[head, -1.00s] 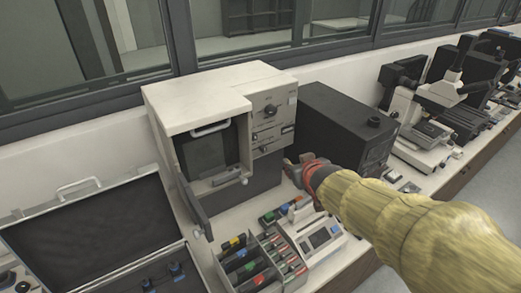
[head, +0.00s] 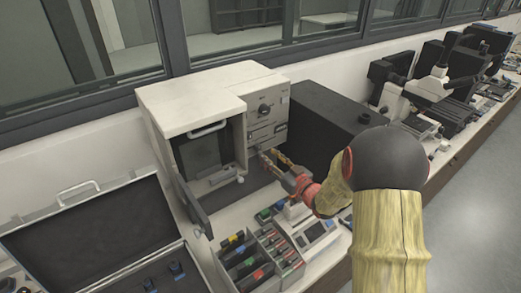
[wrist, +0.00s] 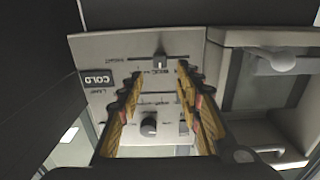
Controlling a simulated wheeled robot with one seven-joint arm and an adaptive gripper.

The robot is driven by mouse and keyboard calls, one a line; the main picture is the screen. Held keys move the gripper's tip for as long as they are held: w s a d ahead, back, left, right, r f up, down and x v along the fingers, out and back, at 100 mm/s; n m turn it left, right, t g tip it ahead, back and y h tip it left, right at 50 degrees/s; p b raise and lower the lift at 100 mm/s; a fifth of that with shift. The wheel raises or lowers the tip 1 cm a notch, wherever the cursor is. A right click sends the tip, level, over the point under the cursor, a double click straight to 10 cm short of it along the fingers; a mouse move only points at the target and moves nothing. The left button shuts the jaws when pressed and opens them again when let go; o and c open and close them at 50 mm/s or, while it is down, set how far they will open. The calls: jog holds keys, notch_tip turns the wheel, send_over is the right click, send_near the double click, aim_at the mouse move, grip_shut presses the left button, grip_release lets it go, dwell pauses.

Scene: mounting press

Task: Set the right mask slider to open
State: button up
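The control panel (head: 268,108) is on the right front of the cream press, with a round knob and slider slots. In the wrist view the panel (wrist: 205,49) appears upside down. A dark slider handle (wrist: 160,62) sits there in a slot near the panel edge. Its small lettering is too blurred to read with certainty. My gripper (head: 268,158) is at the lower part of the panel. In the wrist view its two yellow-and-black fingers are spread apart, with the slider handle appearing between the tips (wrist: 160,75). Contact cannot be told.
The press's chamber door (head: 192,207) stands open at left. A black box unit (head: 325,125) stands close on the right. A tray of coloured items (head: 248,262) and a small device (head: 312,234) lie below. An open case (head: 85,232) is at far left.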

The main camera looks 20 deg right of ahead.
aim_at(259, 147)
jog(key=shift+w+a, duration=0.2)
jog(key=shift+w, duration=0.7)
jog(key=shift+w+a, duration=0.15)
jog(key=shift+w, duration=0.8)
jog(key=shift+w+a, duration=0.2)
jog(key=shift+w, duration=0.7)
jog(key=shift+c, duration=1.4)
grip_shut()
